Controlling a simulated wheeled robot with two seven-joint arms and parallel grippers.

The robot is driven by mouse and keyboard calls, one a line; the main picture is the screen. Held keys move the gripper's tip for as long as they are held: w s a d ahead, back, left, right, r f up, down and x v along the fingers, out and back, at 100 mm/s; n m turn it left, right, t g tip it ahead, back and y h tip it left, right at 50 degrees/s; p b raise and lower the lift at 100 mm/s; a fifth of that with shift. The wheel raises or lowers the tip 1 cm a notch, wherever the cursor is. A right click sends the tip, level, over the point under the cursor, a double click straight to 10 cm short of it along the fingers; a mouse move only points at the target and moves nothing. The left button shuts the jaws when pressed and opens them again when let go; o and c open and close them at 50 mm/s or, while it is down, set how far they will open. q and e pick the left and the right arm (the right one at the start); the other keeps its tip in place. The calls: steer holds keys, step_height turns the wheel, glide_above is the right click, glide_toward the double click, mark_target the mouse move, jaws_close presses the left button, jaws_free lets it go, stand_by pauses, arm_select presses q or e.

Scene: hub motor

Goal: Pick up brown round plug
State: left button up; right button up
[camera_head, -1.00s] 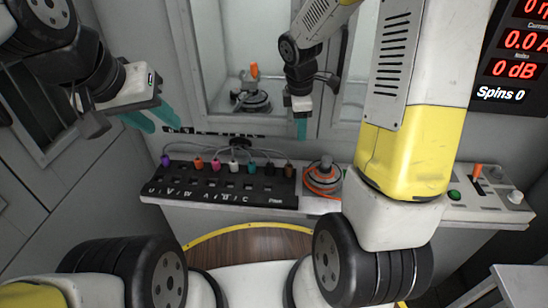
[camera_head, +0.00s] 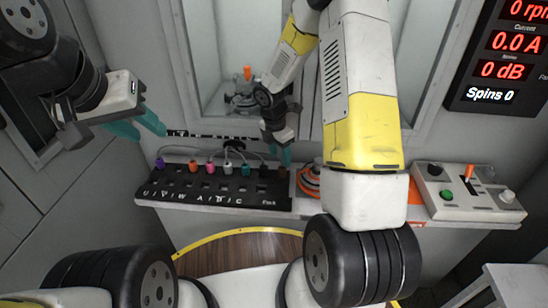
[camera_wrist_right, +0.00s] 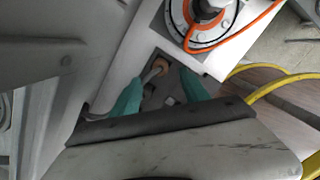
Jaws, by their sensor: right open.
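The brown round plug (camera_wrist_right: 160,66) shows in the right wrist view with a grey cable, ahead of my right gripper (camera_wrist_right: 163,80) and roughly in line with the gap between its teal fingers. In the head view my right gripper (camera_head: 285,157) is low over the right end of the black socket panel (camera_head: 165,188), where the brown plug (camera_head: 283,172) sits just below the fingertips. It is open, and I see nothing held. My left gripper (camera_head: 150,132) is open and empty at the left, above and left of the panel.
Purple (camera_head: 160,163), orange (camera_head: 194,166), pink (camera_head: 211,166) and white (camera_head: 228,166) plugs stand in a row left of the brown one. A round motor with orange wire (camera_head: 308,182) is close on the right. A control box (camera_head: 452,201) stands farther right.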

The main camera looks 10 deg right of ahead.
mark_target(282, 168)
steer(key=f, duration=0.5)
steer(key=d+f, duration=0.1)
steer(key=f, duration=0.1)
steer(key=shift+w+f, duration=0.2)
steer(key=shift+w, duration=0.1)
jaws_close()
